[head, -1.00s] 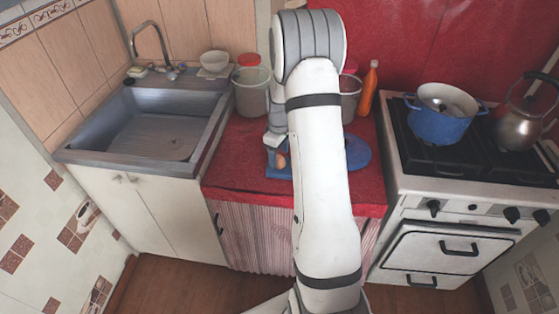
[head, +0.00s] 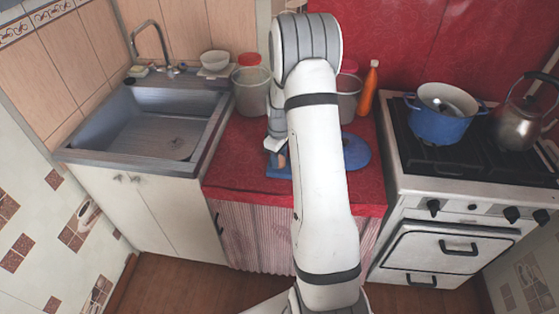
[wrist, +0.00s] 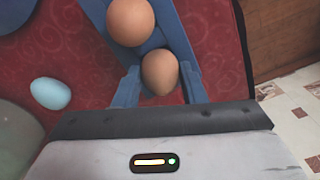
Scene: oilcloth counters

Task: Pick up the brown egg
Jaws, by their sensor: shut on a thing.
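A brown egg (wrist: 160,72) sits between the two fingers of my gripper (wrist: 160,84) in the wrist view. The fingers are shut on it from both sides. A second brown egg (wrist: 130,22) lies just beyond it on a blue holder (wrist: 172,28); the two eggs look close together. I cannot tell whether the held egg still touches the holder. In the head view my gripper (head: 277,150) is low over the red counter, partly hidden by my arm, with the blue holder (head: 278,173) under it.
A pale blue egg (wrist: 50,93) lies on the red cloth (wrist: 75,55) to the left. A blue plate (head: 356,151), an orange bottle (head: 368,90) and a glass container (head: 250,92) stand near my arm. The sink is left, the stove with a blue pot (head: 440,122) right.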

